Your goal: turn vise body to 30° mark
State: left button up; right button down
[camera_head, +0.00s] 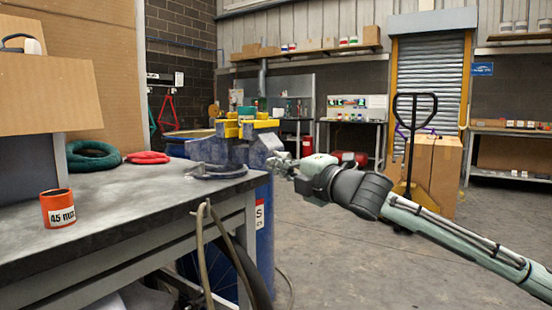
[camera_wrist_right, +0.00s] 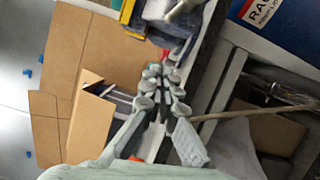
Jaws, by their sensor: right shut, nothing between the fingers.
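The vise body (camera_head: 228,150) is blue-grey with yellow jaws (camera_head: 247,128) and stands at the far right corner of the workbench. A grey curved part shows at its base. My right gripper (camera_head: 281,161) reaches in from the right and is at the vise's right side. In the right wrist view the vise (camera_wrist_right: 158,28) is at the top, just beyond my fingertips (camera_wrist_right: 163,72). The fingers are together with nothing between them. I cannot tell whether they touch the vise. No 30° mark is readable. My left gripper is not in view.
A blue drum (camera_head: 264,235) stands beside the bench under the vise. A hose (camera_head: 201,250) hangs at the bench edge.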

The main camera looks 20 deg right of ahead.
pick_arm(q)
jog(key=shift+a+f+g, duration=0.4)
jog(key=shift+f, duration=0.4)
pick_arm(e)
jog(key=w+d, duration=0.2)
jog(key=w, duration=0.4)
jog(key=shift+r, duration=0.35)
jog(key=shift+w, duration=0.1)
